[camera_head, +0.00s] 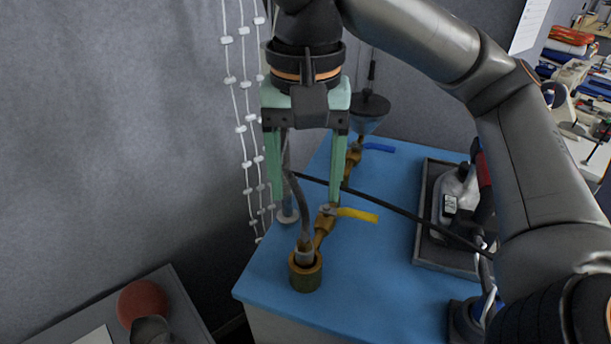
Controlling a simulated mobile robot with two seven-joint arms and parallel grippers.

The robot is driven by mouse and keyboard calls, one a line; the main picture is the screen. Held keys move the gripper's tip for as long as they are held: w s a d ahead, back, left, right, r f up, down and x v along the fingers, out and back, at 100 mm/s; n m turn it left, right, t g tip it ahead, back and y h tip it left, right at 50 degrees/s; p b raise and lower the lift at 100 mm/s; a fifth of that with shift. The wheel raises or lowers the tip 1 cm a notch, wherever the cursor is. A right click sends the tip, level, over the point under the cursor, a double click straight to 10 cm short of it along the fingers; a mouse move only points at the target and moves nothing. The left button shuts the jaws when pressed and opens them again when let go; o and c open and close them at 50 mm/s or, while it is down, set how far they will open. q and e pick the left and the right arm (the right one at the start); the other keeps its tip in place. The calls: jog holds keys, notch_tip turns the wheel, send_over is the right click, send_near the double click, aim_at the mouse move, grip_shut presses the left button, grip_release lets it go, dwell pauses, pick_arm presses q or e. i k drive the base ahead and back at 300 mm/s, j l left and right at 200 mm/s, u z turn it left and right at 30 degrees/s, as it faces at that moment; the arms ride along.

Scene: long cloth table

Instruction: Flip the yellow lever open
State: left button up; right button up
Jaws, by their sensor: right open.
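The yellow lever (357,214) sits on a brass valve (323,226) near the left part of the blue table top, and it points to the right. My right gripper (305,204) has green fingers that point down, spread apart and empty. In the picture its right fingertip ends just above the valve and the lever's left end; I cannot tell whether they touch. Its left fingertip is left of the valve. My left gripper is not in view.
A blue lever (378,147) on a second valve is behind. A brass fitting (305,270) with a grey hose stands at the front. A dark tray (437,258) holding an iron is at the right. A black cord crosses the blue table (375,275).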

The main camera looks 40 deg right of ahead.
aim_at(326, 209)
jog(key=k, duration=1)
